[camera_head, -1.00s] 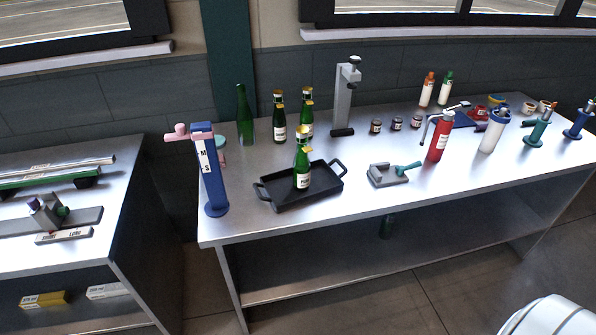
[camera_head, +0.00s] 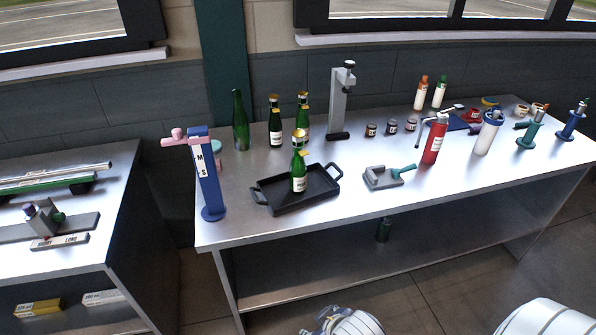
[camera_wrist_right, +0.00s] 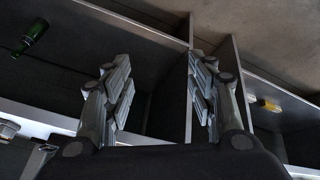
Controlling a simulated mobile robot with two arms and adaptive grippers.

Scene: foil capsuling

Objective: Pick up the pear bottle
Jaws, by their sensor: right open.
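Several green bottles stand on the steel table in the head view. One labelled bottle (camera_head: 298,172) with a gold top stands upright in the black tray (camera_head: 322,192). Two similar labelled bottles, one left (camera_head: 276,125) and one right (camera_head: 304,115), stand behind it. A plain dark green bottle (camera_head: 240,122) without a visible label stands further left. The labels are too small to read, so I cannot tell which is the pear bottle. My right gripper (camera_wrist_right: 160,65) is open and empty in the wrist view, away from the tabletop bottles. My left gripper is not in view.
A green bottle (camera_head: 383,230) is on the lower shelf; a green bottle also shows in the wrist view (camera_wrist_right: 34,34). A blue stand (camera_head: 210,180), a grey press (camera_head: 341,100), a grey tool (camera_head: 388,177) and a red bottle (camera_head: 433,142) surround the tray. The table's front edge is clear.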

